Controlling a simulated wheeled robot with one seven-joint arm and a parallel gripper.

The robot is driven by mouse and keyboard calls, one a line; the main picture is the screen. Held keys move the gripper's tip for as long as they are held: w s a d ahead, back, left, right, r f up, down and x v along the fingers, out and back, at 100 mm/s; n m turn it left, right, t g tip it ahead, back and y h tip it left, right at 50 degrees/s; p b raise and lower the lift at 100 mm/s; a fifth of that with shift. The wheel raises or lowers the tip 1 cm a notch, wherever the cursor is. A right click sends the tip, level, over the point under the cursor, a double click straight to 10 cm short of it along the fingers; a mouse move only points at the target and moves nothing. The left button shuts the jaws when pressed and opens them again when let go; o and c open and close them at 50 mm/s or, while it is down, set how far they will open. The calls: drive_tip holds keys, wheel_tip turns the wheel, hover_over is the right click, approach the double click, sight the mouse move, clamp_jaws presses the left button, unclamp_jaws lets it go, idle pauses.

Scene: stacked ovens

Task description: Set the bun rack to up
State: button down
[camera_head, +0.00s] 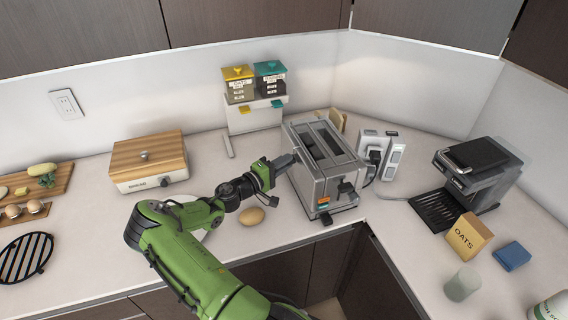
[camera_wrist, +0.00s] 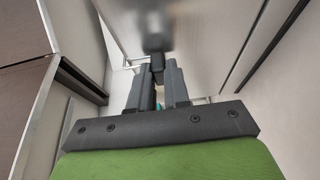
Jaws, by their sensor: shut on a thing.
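The steel toaster (camera_head: 325,165) stands on the counter near the corner, with long dark slots on top. A separate raised bun rack cannot be made out clearly. My gripper (camera_head: 284,161) is at the toaster's left side, level with its upper part. In the wrist view, my gripper (camera_wrist: 158,78) points at a brushed steel face of the toaster (camera_wrist: 195,35). Its two grey fingers are shut on a dark lever (camera_wrist: 156,44) that sticks out from this face. The fingers hide part of the lever.
An egg (camera_head: 251,216) lies beside my arm. A wooden-topped box (camera_head: 149,162) is at the left, and a dispenser stand (camera_head: 254,118) is behind. A coffee machine (camera_head: 477,172) and an oats box (camera_head: 468,237) are at the right.

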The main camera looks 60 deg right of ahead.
wheel_tip(320, 180, up, 4)
drive_tip(key=shift+f+p, duration=0.1)
drive_tip(key=shift+p, duration=0.75)
drive_tip(key=c, duration=1.1)
unclamp_jaws()
drive_tip(key=shift+f, duration=0.1)
